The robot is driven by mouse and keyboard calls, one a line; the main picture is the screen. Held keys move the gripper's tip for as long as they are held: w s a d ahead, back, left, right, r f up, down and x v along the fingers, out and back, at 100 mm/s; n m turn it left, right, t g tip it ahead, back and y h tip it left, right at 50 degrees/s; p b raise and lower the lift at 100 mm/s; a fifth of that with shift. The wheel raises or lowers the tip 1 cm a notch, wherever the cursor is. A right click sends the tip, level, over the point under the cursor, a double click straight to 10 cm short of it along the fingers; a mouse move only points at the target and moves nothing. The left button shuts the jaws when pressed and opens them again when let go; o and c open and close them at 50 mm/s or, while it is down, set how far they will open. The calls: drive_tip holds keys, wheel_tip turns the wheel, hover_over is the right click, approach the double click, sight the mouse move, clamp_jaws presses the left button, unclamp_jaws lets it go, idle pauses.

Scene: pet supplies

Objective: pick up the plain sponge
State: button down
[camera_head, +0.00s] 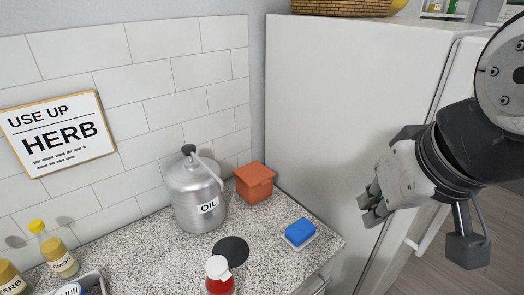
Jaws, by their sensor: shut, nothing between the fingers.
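A small blue block (299,231), which looks like a sponge, sits on a light tray or dish (290,244) near the right end of the counter. I cannot tell from its surface whether it is the plain sponge; no other sponge shows. My gripper (370,212) is shut and empty. It hangs to the right of the blue block, in front of the fridge, apart from the counter.
The speckled counter (150,255) holds a metal oil can (198,192), an orange-brown box (255,182), a dark round mat (232,250), a red bottle (219,280) and several items at left. The white fridge (345,95) stands behind. A tiled wall (170,60) backs the counter.

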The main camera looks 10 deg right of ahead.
drive_tip(key=c, duration=1.6)
unclamp_jaws()
drive_tip(key=shift+w, duration=0.2)
drive_tip(key=shift+c, duration=0.2)
drive_tip(key=o, duration=0.9)
drive_tip(key=w, duration=0.1)
drive_tip(key=w+f+m, duration=0.1)
drive_tip(key=w, duration=0.1)
drive_tip(key=shift+a+g+b, duration=0.15)
drive_tip(key=shift+g+b, duration=0.15)
drive_tip(key=shift+g, duration=0.1)
drive_tip(key=shift+o, duration=0.3)
drive_tip(key=w+f+m+g+y+b, duration=0.1)
drive_tip(key=w+f+m, duration=0.3)
drive_tip(key=w, duration=0.7)
wheel_tip(320, 180, down, 2)
drive_tip(key=shift+w+a+f+m+g+b, duration=0.15)
drive_tip(key=shift+w+f+m+g+b, duration=0.2)
drive_tip(key=shift+g, duration=0.25)
drive_tip(key=m+g+h+b, duration=0.1)
drive_tip(key=m+g+b, duration=0.15)
drive_tip(key=m, duration=0.35)
hover_over(301, 227)
wheel_tip(301, 227, down, 15)
wheel_tip(301, 227, down, 13)
drive_tip(key=shift+s+f+p, duration=0.1)
drive_tip(key=shift+f+p, duration=0.1)
drive_tip(key=shift+p, duration=0.8)
